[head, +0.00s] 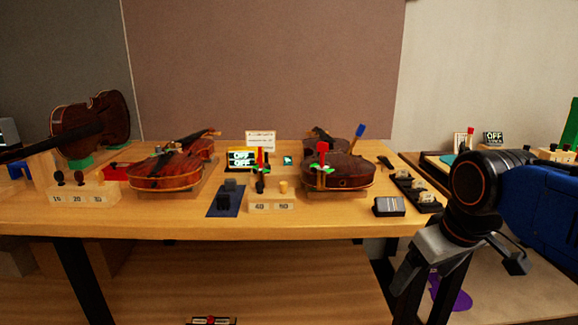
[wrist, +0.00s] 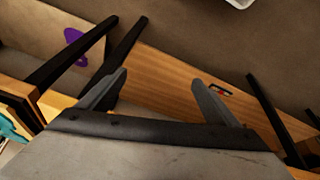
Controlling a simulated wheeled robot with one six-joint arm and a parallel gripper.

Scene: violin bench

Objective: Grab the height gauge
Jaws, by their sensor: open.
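I cannot tell for certain which thing is the height gauge. A small red, white and dark item lies on the lower shelf, at the bottom edge of the head view (head: 210,320); a similar item shows in the wrist view (wrist: 220,90) beyond the right finger. Its shape is too small to name. My gripper (wrist: 159,77) is open and empty, pointing down toward the floor and lower shelf. In the head view my gripper (head: 450,245) hangs beyond the bench's right front corner, apart from everything on the bench.
The wooden bench (head: 120,222) carries violins (head: 170,170), (head: 345,172), a numbered peg block (head: 82,195), another block marked 40 and 50 (head: 272,206), a grey box (head: 389,206) and a black tray (head: 428,206). Dark table legs (wrist: 75,52) stand near my gripper. The lower shelf (head: 290,280) is mostly bare.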

